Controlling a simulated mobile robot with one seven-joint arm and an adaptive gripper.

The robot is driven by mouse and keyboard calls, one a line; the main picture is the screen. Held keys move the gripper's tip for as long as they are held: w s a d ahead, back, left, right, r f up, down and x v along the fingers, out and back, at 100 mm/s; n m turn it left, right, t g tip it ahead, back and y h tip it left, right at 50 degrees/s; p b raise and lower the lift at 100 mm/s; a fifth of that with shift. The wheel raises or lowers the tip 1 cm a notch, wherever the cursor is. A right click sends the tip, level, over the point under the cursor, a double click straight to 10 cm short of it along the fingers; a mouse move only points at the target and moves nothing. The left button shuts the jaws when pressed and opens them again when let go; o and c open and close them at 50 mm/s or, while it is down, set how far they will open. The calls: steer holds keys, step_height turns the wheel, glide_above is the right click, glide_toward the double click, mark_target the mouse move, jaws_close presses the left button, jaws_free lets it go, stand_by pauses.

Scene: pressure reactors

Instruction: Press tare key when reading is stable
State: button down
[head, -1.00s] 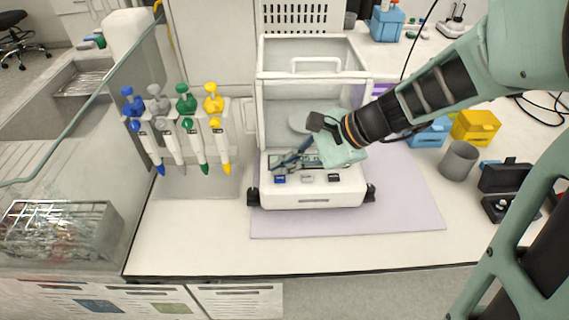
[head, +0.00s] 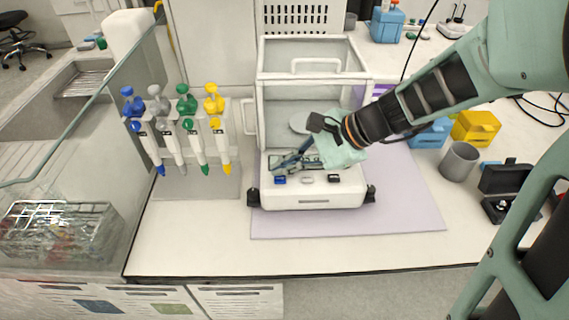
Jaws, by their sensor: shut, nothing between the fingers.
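The analytical balance (head: 315,200) is a white unit with a glass draft shield (head: 287,103) and a round pan (head: 299,122). On its front panel are a blue key (head: 280,180), a pale key (head: 307,179) and a black key (head: 334,178). My gripper (head: 278,170) is shut and empty. Its fingers point left across the front panel, with the tips close above the blue key; I cannot tell whether they touch it.
Blue, grey, green and yellow pipettes (head: 182,130) hang on a stand to the left. A grey cup (head: 459,161), a yellow box (head: 476,126) and a black case (head: 505,180) are at the right. The lilac mat (head: 400,215) is clear in front.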

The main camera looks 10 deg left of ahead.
mark_target(283, 179)
steer(key=shift+f+b, duration=0.45)
steer(key=shift+f, duration=0.05)
steer(key=shift+f+b, duration=0.35)
steer(key=shift+f, duration=0.05)
stand_by(0.5)
steer(key=shift+r, duration=0.15)
steer(key=shift+r+p, duration=0.65)
steer(key=shift+r, duration=0.1)
step_height(283, 179, up, 5)
steer(key=p, duration=0.4)
stand_by(0.3)
stand_by(0.6)
